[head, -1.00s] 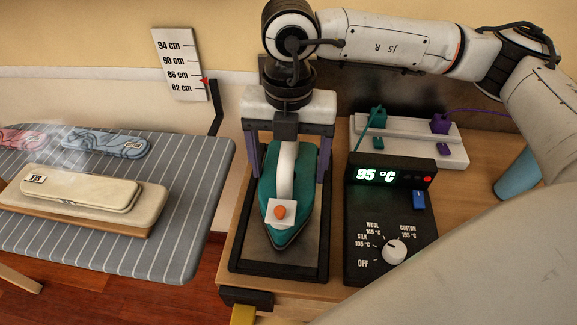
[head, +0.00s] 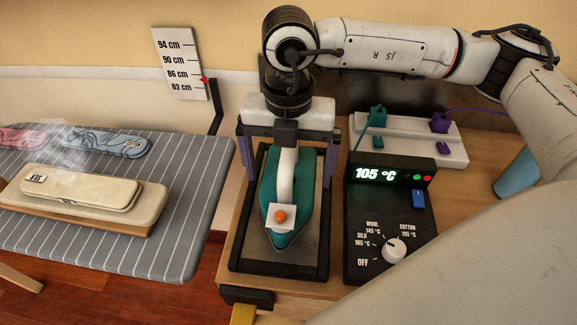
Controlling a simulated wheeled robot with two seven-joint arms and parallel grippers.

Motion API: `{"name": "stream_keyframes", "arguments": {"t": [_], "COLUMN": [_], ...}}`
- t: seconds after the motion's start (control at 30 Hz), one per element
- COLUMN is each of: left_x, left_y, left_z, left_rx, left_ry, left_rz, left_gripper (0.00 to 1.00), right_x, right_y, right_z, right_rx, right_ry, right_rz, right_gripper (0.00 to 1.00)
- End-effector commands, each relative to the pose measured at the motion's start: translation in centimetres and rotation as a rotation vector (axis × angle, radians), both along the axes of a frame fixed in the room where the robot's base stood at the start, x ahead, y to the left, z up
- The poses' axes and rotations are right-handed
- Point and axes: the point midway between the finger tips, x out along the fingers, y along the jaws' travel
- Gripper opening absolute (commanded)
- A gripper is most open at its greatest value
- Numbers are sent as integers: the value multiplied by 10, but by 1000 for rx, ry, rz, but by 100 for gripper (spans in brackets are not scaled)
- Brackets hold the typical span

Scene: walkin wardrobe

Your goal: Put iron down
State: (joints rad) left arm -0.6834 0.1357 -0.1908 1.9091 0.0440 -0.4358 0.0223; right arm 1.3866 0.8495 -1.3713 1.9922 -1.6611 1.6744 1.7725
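The teal iron (head: 268,192) with a white handle and an orange button on a white plate rests on the black-framed tray (head: 238,225), tip toward me. My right gripper (head: 290,165) is above it, pointing down. Its two purple fingers are spread wide on either side of the iron, with a gap to the handle. A control box (head: 370,230) stands right of the tray; its display reads 105 °C with green and red lights lit. My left gripper is not in view.
A striped ironing board (head: 130,250) on the left holds a cream pad (head: 100,190) and folded blue (head: 105,142) and pink (head: 20,137) pieces. A power strip (head: 408,140) with two plugs stands behind the box. A blue cylinder (head: 512,175) is at right.

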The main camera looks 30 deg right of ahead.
Motion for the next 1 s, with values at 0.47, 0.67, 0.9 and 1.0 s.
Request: {"name": "stream_keyframes", "arguments": {"t": [0.47,0.67,0.9,1.0], "left_x": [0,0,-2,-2], "left_y": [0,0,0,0], "left_z": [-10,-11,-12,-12], "left_rx": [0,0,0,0], "left_ry": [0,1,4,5], "left_rz": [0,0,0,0], "left_gripper": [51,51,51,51], "right_x": [1,0,0,0], "right_y": [1,0,0,0], "right_z": [92,116,121,121], "right_rx": [1,1,1,1], "right_ry": [-5,-2,-1,-1], "right_rz": [0,0,1,1], "right_gripper": [96,96,96,96]}}
